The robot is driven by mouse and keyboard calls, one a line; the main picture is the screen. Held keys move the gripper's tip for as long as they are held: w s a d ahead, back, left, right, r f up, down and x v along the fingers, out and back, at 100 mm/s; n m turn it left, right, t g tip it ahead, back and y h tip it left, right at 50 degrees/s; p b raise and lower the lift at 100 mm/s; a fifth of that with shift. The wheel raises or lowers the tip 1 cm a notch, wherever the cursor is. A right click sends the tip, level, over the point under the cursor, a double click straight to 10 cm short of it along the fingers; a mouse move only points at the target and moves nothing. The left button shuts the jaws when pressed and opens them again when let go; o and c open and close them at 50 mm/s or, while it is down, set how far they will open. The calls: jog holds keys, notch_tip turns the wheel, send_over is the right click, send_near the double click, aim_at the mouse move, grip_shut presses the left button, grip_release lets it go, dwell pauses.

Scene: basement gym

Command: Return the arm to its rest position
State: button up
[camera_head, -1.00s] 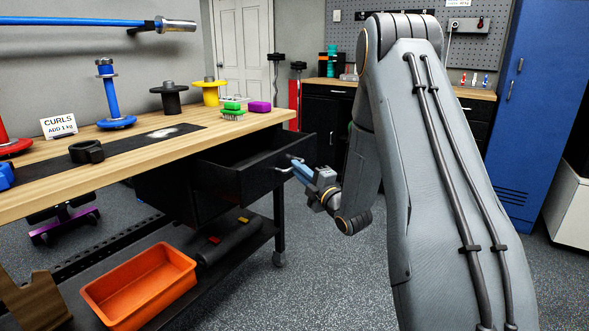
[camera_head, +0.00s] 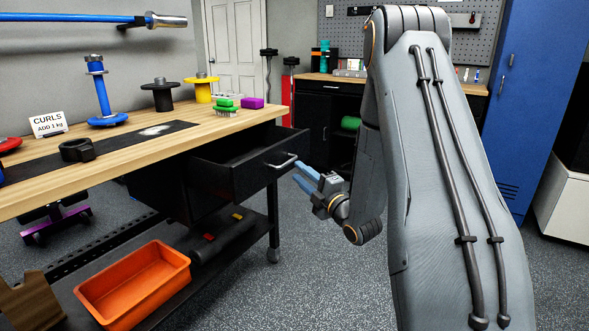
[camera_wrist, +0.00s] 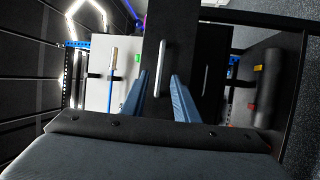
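My arm rises on the right of the head view and bends down to my gripper (camera_head: 298,173). The gripper has two light blue fingers, spread apart with nothing between them. They point toward the workbench and stand just off the handle (camera_head: 283,163) of a black drawer (camera_head: 262,175), which is pulled out. In the wrist view, my gripper (camera_wrist: 160,88) shows a clear gap between its fingers. The drawer's front and its handle (camera_wrist: 160,68) show beyond that gap, and another handle (camera_wrist: 207,80) is to the right.
The wooden workbench (camera_head: 180,143) on the left carries weights and small blocks. An orange bin (camera_head: 135,283) is on its lower shelf. A blue locker (camera_head: 535,100) and a back counter (camera_head: 335,80) stand behind my arm. The floor right of the bench is open.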

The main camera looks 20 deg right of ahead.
jog(key=shift+v, duration=1.1)
